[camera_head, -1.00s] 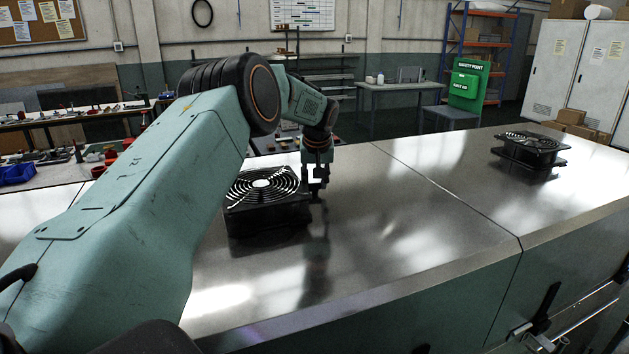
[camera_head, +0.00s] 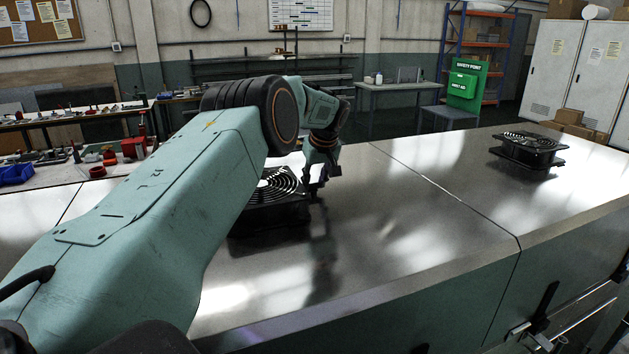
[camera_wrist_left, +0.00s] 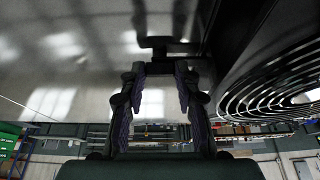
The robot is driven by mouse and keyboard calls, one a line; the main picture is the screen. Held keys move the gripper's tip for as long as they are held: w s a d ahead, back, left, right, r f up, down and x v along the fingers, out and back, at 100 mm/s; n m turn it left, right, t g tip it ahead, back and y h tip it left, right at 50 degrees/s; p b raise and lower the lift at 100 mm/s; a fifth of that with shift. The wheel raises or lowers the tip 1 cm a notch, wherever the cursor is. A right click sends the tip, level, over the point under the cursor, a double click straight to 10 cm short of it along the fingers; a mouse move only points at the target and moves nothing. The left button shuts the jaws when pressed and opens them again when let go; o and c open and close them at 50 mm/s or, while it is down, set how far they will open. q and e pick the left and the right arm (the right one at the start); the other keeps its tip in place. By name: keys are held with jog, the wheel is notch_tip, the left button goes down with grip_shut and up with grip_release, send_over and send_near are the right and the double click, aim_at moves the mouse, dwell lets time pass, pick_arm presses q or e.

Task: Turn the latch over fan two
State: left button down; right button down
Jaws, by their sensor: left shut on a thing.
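A black square fan (camera_head: 283,192) with a round wire guard stands on the metal dryer top, partly behind my left arm. My left gripper (camera_head: 316,188) is tilted just right of this fan, low over the top. In the left wrist view its two fingers (camera_wrist_left: 159,72) reach toward a small dark latch-like piece (camera_wrist_left: 160,47), and the fan's guard (camera_wrist_left: 275,95) is at the right. The gripper is shut on this piece; the exact contact is dark and hard to see. I cannot read which fan is number two. My right gripper is not in view.
A second black fan (camera_head: 528,150) stands farther right on the dryer top (camera_head: 420,240). A seam crosses the metal between the fans, and the surface there is clear. Dark handles (camera_head: 540,312) and a rail are on the front side. Workbenches and shelves stand behind.

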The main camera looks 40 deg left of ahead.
pick_arm(q)
jog(key=c, duration=1.2)
grip_release()
jog(key=shift+s+d, duration=0.1)
jog(key=shift+d, duration=0.05)
jog(key=shift+r, duration=0.15)
jog(key=shift+v, duration=5.9)
jog(key=shift+s+d+r, duration=0.1)
jog(key=shift+d, duration=0.05)
